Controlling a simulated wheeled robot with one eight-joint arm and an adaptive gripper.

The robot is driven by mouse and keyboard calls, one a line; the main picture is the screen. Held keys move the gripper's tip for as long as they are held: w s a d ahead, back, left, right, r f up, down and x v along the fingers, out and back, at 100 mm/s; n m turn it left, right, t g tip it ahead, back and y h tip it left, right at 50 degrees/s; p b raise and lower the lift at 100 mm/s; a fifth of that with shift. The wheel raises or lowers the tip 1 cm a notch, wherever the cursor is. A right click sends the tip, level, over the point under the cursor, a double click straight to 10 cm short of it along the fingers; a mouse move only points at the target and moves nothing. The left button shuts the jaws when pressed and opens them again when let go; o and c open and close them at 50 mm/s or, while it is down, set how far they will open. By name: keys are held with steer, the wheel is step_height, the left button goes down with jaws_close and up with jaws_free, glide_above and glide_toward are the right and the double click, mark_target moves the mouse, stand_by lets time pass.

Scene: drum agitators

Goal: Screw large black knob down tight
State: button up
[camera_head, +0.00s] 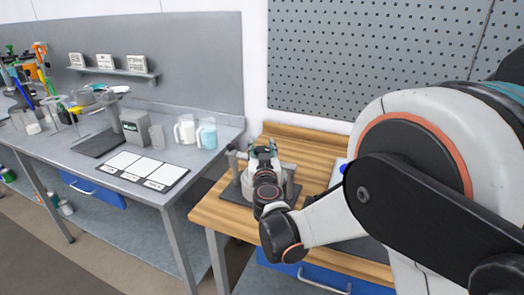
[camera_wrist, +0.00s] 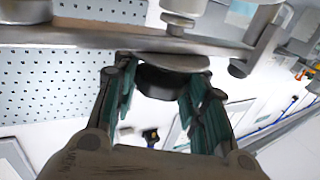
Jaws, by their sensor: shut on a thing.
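The large black knob (camera_wrist: 165,82) sits under a round metal disc and a metal bar in the wrist view. My gripper (camera_wrist: 158,90) has its teal-padded fingers on both sides of the knob and is shut on it. In the head view my gripper (camera_head: 263,150) is over the grey drum agitator (camera_head: 235,190) on the wooden bench. My wrist and gripper hide the knob and much of the agitator there.
The wooden bench (camera_head: 315,150) has bare room behind the agitator. A grey bench (camera_head: 215,165) stands to the left with two jugs (camera_head: 195,133), a boxy device (camera_head: 135,125) and a three-panel mat (camera_head: 135,168). A pegboard wall (camera_head: 350,60) is behind.

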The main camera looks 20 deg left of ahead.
steer(key=shift+a+m+t+h, duration=0.1)
steer(key=shift+m+t+h, duration=0.5)
steer(key=shift+m+h, duration=1.4)
steer(key=shift+h, duration=0.7)
steer(key=o, duration=1.1)
steer(key=shift+s, duration=0.1)
steer(key=s, duration=1.1)
steer(key=shift+s+d, duration=0.3)
steer(key=shift+s, duration=0.05)
